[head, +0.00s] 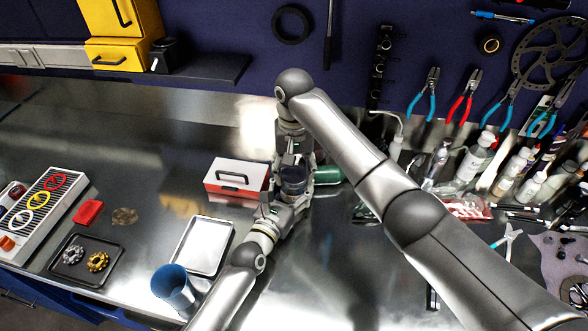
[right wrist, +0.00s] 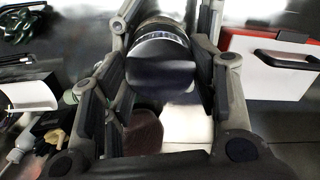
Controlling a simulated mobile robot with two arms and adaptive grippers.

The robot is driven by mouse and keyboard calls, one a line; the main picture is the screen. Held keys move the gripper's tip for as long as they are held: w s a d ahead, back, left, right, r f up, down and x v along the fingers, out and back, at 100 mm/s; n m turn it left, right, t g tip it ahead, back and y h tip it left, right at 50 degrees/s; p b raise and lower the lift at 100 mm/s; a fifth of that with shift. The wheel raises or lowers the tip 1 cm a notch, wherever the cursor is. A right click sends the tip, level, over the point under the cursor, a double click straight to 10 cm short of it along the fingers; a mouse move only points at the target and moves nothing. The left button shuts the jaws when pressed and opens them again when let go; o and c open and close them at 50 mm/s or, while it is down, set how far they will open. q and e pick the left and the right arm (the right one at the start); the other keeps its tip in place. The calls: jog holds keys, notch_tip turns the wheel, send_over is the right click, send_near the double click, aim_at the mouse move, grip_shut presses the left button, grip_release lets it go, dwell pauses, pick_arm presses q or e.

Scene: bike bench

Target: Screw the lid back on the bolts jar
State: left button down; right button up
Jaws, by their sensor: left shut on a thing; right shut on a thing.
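The bolts jar (head: 293,180) shows as a dark, bluish cylinder between my two grippers, mostly covered by them. My left gripper (head: 286,206) comes from the lower left and is shut on the jar. My right gripper (head: 293,158) reaches down from the upper side and is shut at the jar's top. In the right wrist view the black lid (right wrist: 160,72) lies between the fingers of my right gripper (right wrist: 162,85), in line with the banded jar body (right wrist: 160,33). I cannot tell whether the lid's thread is engaged.
A red and white box (head: 237,178) stands just left of the grippers. Bottles (head: 472,163) and hanging pliers (head: 467,95) are farther right.

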jog(key=m, duration=0.4)
jog(key=shift+m, duration=0.3)
jog(key=o, duration=1.2)
notch_tip(320, 180, up, 12)
pick_arm(q)
jog(key=shift+c, duration=1.8)
grip_release()
